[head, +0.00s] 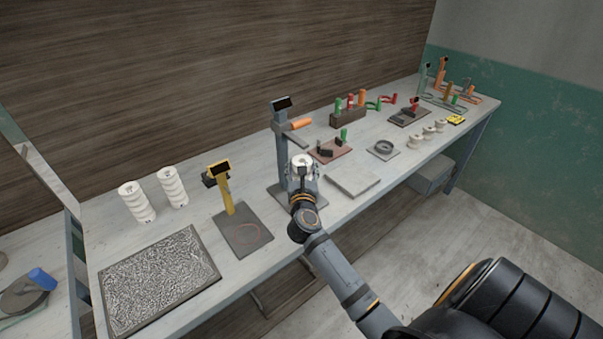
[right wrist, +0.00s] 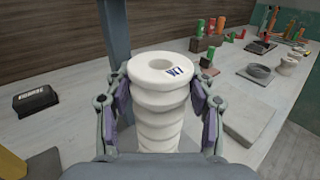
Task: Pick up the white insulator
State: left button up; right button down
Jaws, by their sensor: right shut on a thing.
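A white ribbed insulator (right wrist: 158,80) with a hole in its top and a dark mark on its rim stands between the fingers of my right gripper (right wrist: 160,105) in the right wrist view. The right gripper is shut on it, with a finger pad against each side. In the head view the insulator (head: 302,160) shows just beyond my right gripper (head: 302,178), in front of a grey press-like stand (head: 281,150). The insulator's lower end is hidden, so I cannot tell if it touches the stand's base. Two other white ribbed insulators (head: 136,202) (head: 172,187) stand upright at the left. My left gripper is not in view.
A yellow stand (head: 226,190) on a dark plate and a speckled tray (head: 158,278) are to the left. A flat grey slab (head: 352,181) lies right of the gripper. Coloured-handled tools and small white pieces (head: 428,132) fill the far right.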

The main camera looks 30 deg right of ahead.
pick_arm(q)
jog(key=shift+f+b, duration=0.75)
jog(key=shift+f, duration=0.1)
pick_arm(e)
jog(key=s+d, duration=0.1)
jog(key=s, duration=1.6)
jog(key=shift+s+d, duration=0.15)
jog(key=shift+s, duration=0.25)
